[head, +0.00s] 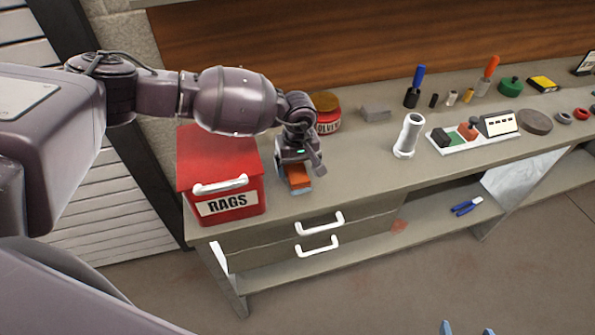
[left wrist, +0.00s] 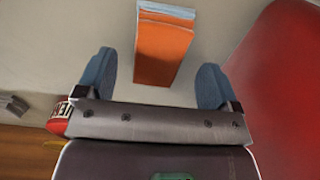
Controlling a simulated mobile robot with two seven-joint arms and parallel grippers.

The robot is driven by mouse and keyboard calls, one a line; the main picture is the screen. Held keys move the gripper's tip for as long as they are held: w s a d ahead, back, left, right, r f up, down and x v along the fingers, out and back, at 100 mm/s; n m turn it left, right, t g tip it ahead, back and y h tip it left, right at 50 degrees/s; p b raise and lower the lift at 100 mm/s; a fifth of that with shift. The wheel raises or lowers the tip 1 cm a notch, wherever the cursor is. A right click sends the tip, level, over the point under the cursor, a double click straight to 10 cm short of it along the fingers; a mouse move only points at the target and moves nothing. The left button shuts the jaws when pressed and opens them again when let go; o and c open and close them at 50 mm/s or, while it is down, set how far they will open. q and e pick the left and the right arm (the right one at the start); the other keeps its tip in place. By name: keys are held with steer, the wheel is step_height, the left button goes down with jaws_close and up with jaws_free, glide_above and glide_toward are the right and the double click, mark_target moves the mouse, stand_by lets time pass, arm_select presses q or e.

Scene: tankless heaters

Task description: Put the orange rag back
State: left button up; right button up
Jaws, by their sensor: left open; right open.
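The orange rag (head: 298,179), a folded stack with a bluish-white end, lies on the workbench just right of the red RAGS box (head: 225,185). The box's lid looks closed, with a white handle at its front. My left gripper (head: 297,165) is above the rag and partly hides it in the head view. In the left wrist view, its blue fingers (left wrist: 155,80) are apart with the rag (left wrist: 164,52) lying between and beyond them, clear of both. The box (left wrist: 290,85) shows at the right there. My right gripper (head: 468,330) shows only blue fingertips, apart, at the bottom edge.
A red solvent can (head: 327,112) stands just behind my left gripper. A grey block (head: 376,112), a white pipe piece (head: 408,135) and a stamp tray (head: 475,137) are further right. Two drawers with white handles (head: 320,223) sit below. The bench front is clear right of the rag.

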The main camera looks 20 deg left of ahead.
mark_target(298, 174)
arm_select(q)
step_height(298, 174, up, 9)
arm_select(e)
steer(key=shift+s+f, duration=0.4)
steer(key=shift+w, duration=0.2)
